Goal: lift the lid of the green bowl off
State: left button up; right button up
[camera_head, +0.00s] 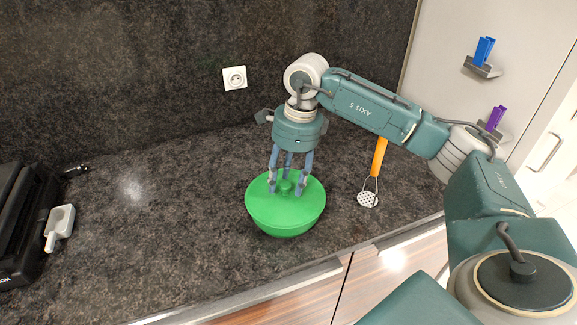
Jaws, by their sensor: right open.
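A green bowl (286,229) stands upright on the dark stone counter, a little right of the middle. Its green lid (262,206) sits on top, with a small round knob (285,187) at its centre. My right gripper (287,186) points straight down over the lid. Its blue-grey fingers are spread around the knob, open, with their tips close to the lid's surface. I cannot tell whether the tips touch the lid. My left gripper is not in view.
A masher with an orange handle (379,157) lies right of the bowl. A black appliance (20,225) and a white scoop-like item (60,222) are at the far left. A wall socket (235,78) is behind. The counter (160,220) left of the bowl is clear.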

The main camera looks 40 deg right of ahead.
aim_at(286, 184)
jog(key=shift+f, duration=0.15)
grip_shut()
jog(key=c, duration=1)
grip_release()
grip_shut()
jog(key=shift+r+p, duration=0.65)
jog(key=shift+r, duration=0.4)
jog(key=shift+r+p, duration=1.25)
jog(key=shift+r, duration=0.75)
